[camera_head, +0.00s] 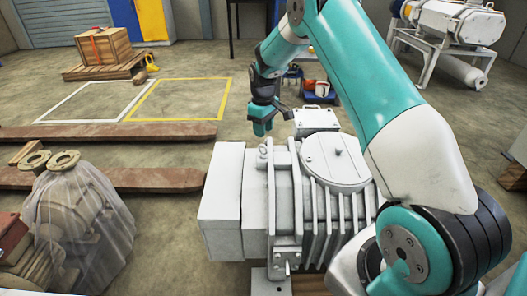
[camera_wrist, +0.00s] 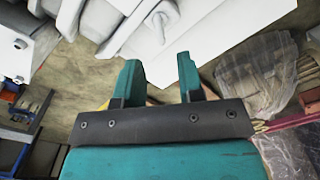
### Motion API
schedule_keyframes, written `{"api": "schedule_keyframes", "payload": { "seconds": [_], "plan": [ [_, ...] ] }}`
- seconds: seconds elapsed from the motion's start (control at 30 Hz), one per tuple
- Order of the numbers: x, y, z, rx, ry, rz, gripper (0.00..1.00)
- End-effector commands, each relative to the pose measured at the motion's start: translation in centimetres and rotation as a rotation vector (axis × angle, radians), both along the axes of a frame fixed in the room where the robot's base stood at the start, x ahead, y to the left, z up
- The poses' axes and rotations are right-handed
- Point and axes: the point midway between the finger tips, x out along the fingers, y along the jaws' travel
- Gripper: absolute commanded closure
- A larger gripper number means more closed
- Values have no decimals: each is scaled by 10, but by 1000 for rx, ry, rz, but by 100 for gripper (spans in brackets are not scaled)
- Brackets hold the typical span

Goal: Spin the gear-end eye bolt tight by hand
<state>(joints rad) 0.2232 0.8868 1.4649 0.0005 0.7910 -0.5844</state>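A white screw vacuum pump (camera_head: 255,215) stands in the middle of the head view. A small pale eye bolt (camera_head: 263,152) rises from its top near the end housing. In the wrist view, the eye bolt (camera_wrist: 160,25) shows as a pale ring beyond the fingertips, on the white housing. My gripper (camera_head: 262,129) is above and behind the eye bolt in the head view. In the wrist view its teal fingers (camera_wrist: 158,60) are apart with nothing between them, and they do not touch the bolt. The bolt's gear end cannot be made out.
A crate (camera_head: 103,47) sits on a pallet farther back. Another white pump (camera_head: 450,22) is at the back right. The marked floor (camera_head: 180,98) is clear.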

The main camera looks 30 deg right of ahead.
Motion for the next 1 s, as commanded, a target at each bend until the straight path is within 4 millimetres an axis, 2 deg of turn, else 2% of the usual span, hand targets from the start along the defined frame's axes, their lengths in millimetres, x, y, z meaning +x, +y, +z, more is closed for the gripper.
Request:
{"api": "schedule_keyframes", "payload": {
  "seconds": [0.03, 0.1, 0.3, 0.5, 0.8, 0.83, 0.97, 1.0],
  "plan": [
    [0, 0, -16, 0, 2, 0, 65],
    [-1, 0, -31, 1, 3, 0, 65],
    [0, 0, -65, 1, 0, 0, 65],
    [0, 0, -80, 0, -1, 0, 65],
    [0, 0, -81, 0, -2, 0, 65],
    [0, 0, -81, 0, -2, 0, 70],
    [0, 0, -81, -1, -1, 0, 99],
    [0, 0, -81, 0, -1, 0, 100]
  ]
}}
